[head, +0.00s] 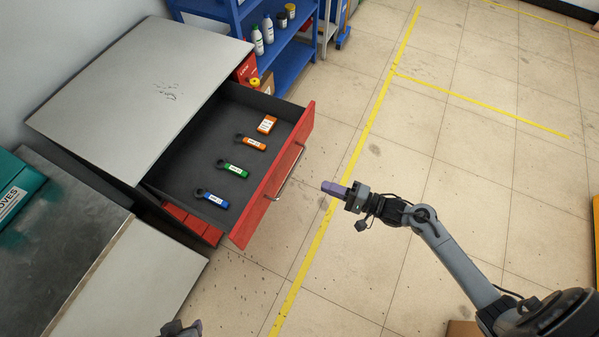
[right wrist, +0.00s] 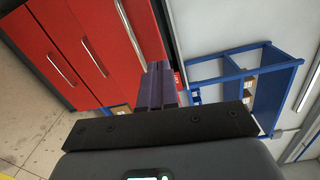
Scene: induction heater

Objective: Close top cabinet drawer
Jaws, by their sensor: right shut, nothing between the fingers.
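The cabinet has a grey top (head: 140,85) and red drawer fronts. Its top drawer (head: 275,180) is pulled well out, with a metal bar handle (head: 291,172) on the front. A small part of my left gripper (head: 180,328) shows at the bottom edge.
A blue shelf (head: 290,65) with bottles stands behind the cabinet; it also shows in the right wrist view (right wrist: 235,75). A workbench (head: 75,235) with a green glove box (head: 15,190) is at the left. The floor right of the drawer is clear, with yellow lines.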

